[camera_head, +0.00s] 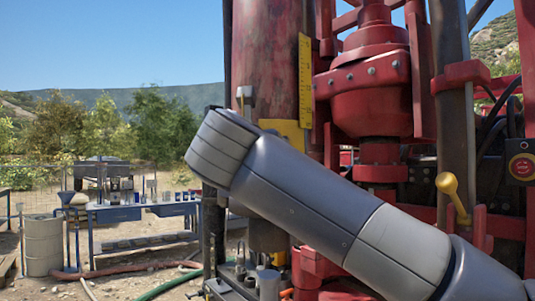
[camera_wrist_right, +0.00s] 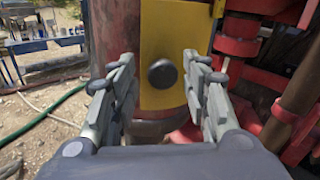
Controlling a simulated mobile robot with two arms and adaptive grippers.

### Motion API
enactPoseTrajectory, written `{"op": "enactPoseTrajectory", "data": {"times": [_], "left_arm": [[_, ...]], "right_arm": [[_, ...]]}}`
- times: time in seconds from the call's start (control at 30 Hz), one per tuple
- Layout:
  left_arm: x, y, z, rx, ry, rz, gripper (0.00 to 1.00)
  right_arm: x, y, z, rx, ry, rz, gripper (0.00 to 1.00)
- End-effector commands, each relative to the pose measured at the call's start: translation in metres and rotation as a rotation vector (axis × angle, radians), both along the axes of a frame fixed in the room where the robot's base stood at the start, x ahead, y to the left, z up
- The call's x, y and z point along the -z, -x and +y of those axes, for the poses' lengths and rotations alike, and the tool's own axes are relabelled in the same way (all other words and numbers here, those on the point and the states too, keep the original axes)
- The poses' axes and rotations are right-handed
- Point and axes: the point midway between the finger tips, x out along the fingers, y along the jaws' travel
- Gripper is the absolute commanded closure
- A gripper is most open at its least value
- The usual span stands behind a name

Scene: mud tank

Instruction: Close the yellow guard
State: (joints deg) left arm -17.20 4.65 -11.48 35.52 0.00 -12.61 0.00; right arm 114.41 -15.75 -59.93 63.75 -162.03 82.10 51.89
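The yellow guard (camera_wrist_right: 160,28) is a flat yellow plate against a worn red cylinder in the right wrist view. A round dark knob (camera_wrist_right: 162,74) sits on its lower part. My right gripper (camera_wrist_right: 157,62) is open, with its fingers to the left and right of the knob in that picture. I cannot tell how far the fingertips are from the plate. In the head view my right arm covers most of the guard, and only its upper part (camera_head: 284,129) shows. The right gripper is hidden there. My left gripper is in neither view.
A yellow scale strip (camera_head: 305,82) runs up beside the red cylinder (camera_head: 265,60). Red machinery (camera_head: 372,95) and a yellow-handled lever (camera_head: 452,195) stand to the right. A blue workbench (camera_head: 150,212) and a barrel (camera_head: 43,245) stand at the left. Hoses lie on the ground.

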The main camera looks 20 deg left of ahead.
Motion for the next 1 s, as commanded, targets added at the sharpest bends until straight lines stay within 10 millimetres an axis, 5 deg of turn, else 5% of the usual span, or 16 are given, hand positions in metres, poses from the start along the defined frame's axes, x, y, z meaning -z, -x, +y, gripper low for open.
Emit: {"op": "enactPoseTrajectory", "data": {"times": [0.43,1.0], "left_arm": [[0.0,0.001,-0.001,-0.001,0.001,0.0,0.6],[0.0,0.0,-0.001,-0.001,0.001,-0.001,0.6]], "right_arm": [[-0.002,0.011,-0.002,-0.001,-0.001,-0.004,0.55],[-0.001,0.109,-0.016,0.0,0.001,-0.003,0.55]]}}
